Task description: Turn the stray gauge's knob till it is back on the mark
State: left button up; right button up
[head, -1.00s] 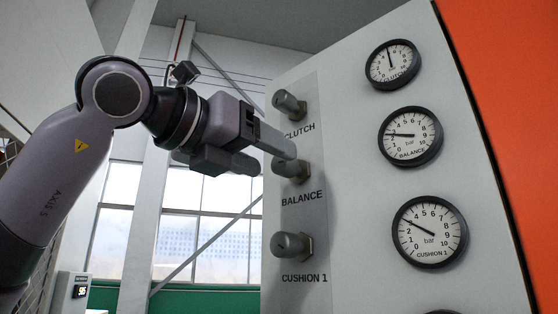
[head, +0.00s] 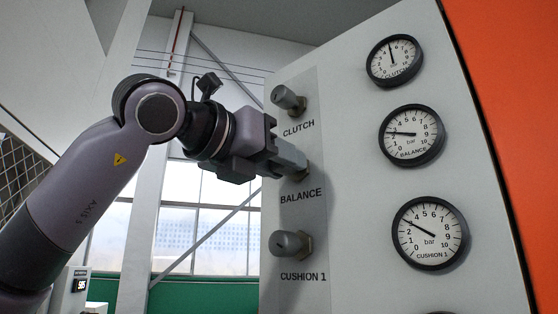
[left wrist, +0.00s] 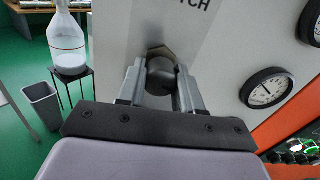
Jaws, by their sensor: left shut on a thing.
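My left gripper (head: 290,160) is shut on the BALANCE knob (left wrist: 160,78), with one finger on each side of it in the left wrist view. In the head view the fingers hide most of this knob. The CLUTCH knob (head: 288,98) is above and the CUSHION 1 knob (head: 288,244) below; both are free. The BALANCE gauge (head: 412,134) has its needle pointing left, near 2. The CLUTCH gauge (head: 394,60) needle points almost straight up. No set marks can be made out on the dials. My right gripper is not in view.
The knobs and gauges sit on a grey panel (head: 350,190) with an orange part (head: 510,90) at right. Another gauge shows partly at the bottom edge. The left wrist view shows a bottle (left wrist: 66,42) on a stand and a grey bin (left wrist: 42,103).

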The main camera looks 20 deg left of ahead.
pick_arm(q)
jog(key=shift+m, duration=0.3)
jog(key=shift+m+p, duration=0.3)
jog(key=shift+m, duration=0.6)
jog(key=m+p, duration=0.1)
jog(key=m, duration=0.2)
jog(key=shift+r+m, duration=0.1)
jog(key=shift+m, duration=0.2)
jog(key=m+p, duration=0.1)
jog(key=m, duration=0.4)
jog(key=shift+m, duration=0.3)
jog(key=o, duration=1)
jog(key=shift+o, duration=0.2)
jog(key=shift+s+a, duration=0.1)
